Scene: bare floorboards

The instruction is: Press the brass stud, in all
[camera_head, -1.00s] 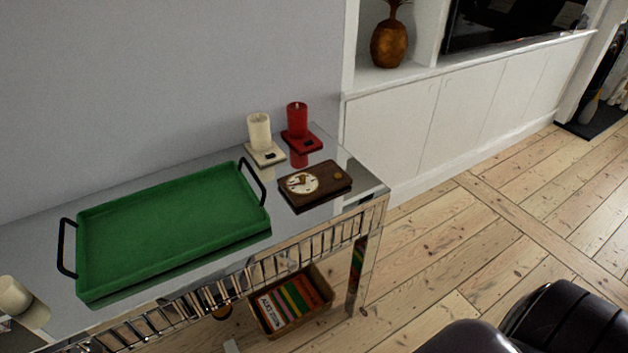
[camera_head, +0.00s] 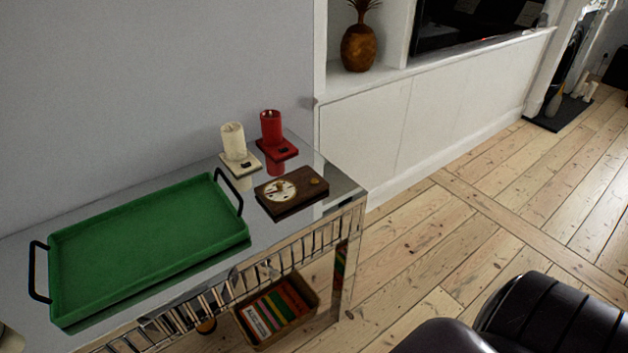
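The brass stud (camera_head: 315,181) is a small round knob on the right end of a dark wooden block (camera_head: 300,196). The block also bears a pale round dial (camera_head: 282,191) on its left part. It lies on the mirrored console table (camera_head: 342,185), near its right end. Neither of my grippers is in view.
A green tray (camera_head: 150,243) with black handles fills the table's left part. A cream candle (camera_head: 233,141) and a red candle (camera_head: 271,128) stand on small bases behind the block. A basket of books (camera_head: 276,312) sits below. Floorboards (camera_head: 430,260) at right are clear.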

